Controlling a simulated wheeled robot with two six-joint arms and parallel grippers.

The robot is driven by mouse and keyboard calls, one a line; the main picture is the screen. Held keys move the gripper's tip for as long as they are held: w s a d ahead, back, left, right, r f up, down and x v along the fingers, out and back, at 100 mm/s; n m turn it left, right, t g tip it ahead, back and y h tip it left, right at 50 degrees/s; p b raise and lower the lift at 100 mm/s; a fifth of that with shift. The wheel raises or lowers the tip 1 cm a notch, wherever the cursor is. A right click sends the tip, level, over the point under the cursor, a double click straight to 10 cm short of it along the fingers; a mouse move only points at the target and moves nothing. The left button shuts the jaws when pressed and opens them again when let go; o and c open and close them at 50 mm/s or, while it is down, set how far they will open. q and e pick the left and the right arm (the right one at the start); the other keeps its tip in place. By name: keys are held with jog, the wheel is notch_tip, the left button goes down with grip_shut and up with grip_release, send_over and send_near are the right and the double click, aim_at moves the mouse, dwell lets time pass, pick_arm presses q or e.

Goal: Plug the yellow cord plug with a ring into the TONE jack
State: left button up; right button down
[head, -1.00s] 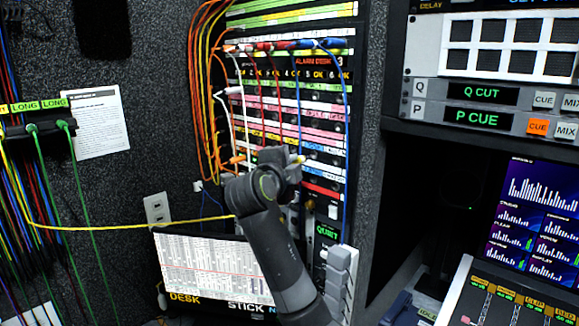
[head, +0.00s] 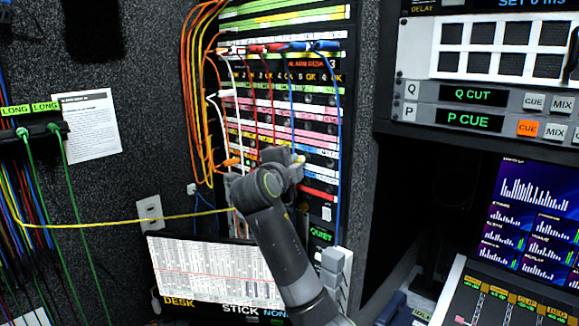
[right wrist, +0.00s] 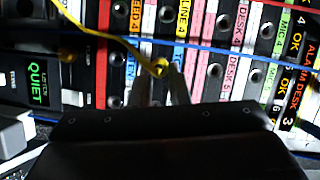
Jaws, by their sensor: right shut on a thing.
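In the right wrist view, the yellow cord plug (right wrist: 159,67) sits between the fingertips of my right gripper (right wrist: 162,85), which is shut on it. Its yellow cord (right wrist: 105,32) runs up and to the left. The plug is in front of the jack panel (right wrist: 225,50), near the LINE 4 and FEED 4 labels. My left gripper is not in view.
Red, blue, white and orange cords (head: 205,100) hang at the panel's left and top. A blue cord (head: 341,150) runs down its right side. A screen (head: 215,272) stands below. A cord holder (head: 35,130) is on the left wall. Consoles (head: 480,110) fill the right.

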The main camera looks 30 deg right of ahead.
jog(key=shift+w+d, duration=0.15)
jog(key=shift+d, duration=0.35)
jog(key=c, duration=1.3)
grip_release()
jog(key=b+v, duration=0.6)
jog(key=v, duration=1.1)
jog(key=shift+b, duration=0.3)
jog(key=shift+a, duration=0.1)
